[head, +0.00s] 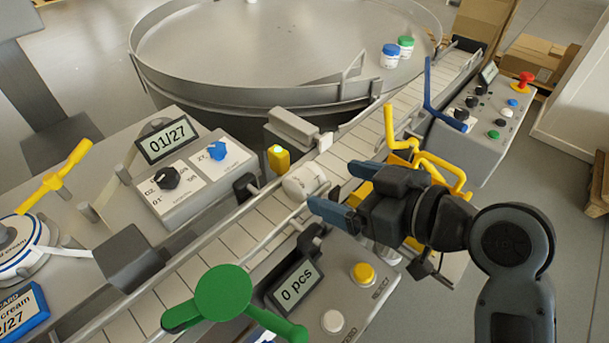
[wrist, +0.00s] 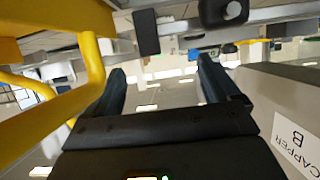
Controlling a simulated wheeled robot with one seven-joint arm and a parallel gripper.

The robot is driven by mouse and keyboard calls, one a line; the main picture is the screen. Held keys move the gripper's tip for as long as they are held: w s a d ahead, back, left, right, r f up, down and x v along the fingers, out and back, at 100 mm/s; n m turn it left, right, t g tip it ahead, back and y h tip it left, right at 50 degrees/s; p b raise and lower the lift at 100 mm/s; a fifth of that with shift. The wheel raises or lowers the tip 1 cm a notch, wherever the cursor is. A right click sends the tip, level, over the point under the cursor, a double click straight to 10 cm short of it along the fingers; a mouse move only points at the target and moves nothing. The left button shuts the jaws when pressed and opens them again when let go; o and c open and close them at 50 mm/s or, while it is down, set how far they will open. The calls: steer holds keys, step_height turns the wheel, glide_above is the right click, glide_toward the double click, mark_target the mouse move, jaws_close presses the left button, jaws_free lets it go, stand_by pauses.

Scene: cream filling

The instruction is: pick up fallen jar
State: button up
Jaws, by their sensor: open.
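A white jar (head: 303,182) lies on its side on the conveyor (head: 255,232), near the small yellow sensor block. My gripper (head: 340,190) has its two blue-grey fingers spread, with nothing between them. It is to the right of the jar in the head view, pointing toward it, and apart from it as far as I can tell. In the wrist view my gripper (wrist: 160,78) is also open and empty. I cannot make out the jar there.
Bent yellow rails (head: 430,165) stand close to my gripper and fill the left of the wrist view. A grey box marked "CAPPER B" (wrist: 295,140) is at its right. A yellow sensor block (head: 279,158) and counter box (head: 335,290) flank the conveyor. Two upright jars stand on the turntable (head: 250,50).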

mark_target(309, 177)
steer(key=x, duration=0.6)
steer(key=shift+p, duration=0.35)
steer(key=c, duration=1.2)
